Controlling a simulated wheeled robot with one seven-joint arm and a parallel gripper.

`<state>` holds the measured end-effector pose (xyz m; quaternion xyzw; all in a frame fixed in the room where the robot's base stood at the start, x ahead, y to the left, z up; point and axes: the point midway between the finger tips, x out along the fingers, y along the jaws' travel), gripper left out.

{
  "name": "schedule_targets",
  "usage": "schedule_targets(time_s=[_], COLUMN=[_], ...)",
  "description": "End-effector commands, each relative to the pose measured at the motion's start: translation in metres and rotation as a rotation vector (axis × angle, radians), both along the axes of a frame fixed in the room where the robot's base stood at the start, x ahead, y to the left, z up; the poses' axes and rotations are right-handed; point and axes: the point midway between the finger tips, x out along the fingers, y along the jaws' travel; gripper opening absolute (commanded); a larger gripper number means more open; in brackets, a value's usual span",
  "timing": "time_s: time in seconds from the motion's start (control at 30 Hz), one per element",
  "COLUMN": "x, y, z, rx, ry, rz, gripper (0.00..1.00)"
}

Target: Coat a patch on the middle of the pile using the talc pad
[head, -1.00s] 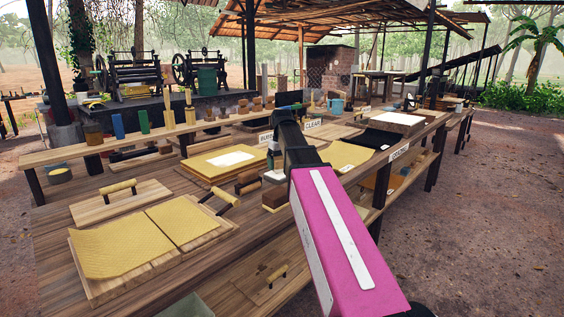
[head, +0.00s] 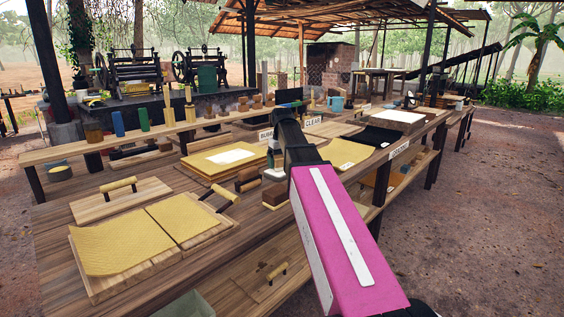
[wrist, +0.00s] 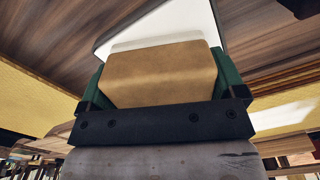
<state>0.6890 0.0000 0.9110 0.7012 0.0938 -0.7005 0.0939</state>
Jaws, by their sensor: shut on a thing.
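My gripper (wrist: 163,88) has dark green fingers and is shut on the talc pad (wrist: 160,72), a tan block with a pale lower face. In the head view my magenta arm hides most of the gripper and the pad. A pile of yellow sheets (head: 198,163) lies on the table left of my arm, with a white patch (head: 232,155) in its middle. In the wrist view a yellow pile edge and white patch (wrist: 283,116) show at the right. The pad appears above the table, apart from the pile. A white flat surface (wrist: 165,22) shows beyond it.
A yellow sheet (head: 346,152) and a black sheet (head: 376,137) lie right of my arm. A white-topped tray (head: 399,117) stands farther back. Two yellow sheets lie on a board (head: 93,287) at the front left. A handled wooden board (head: 90,207) and small blocks crowd the table.

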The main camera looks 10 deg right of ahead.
Motion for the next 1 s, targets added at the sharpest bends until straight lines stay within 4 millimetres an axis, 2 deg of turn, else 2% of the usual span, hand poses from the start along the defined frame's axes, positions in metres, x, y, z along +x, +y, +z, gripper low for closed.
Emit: schedule_targets(time_s=[1.0], x=[0.0000], y=[0.0000], z=[-0.0062], rx=[0.000], ry=[0.000], rz=[0.000], gripper=[0.67])
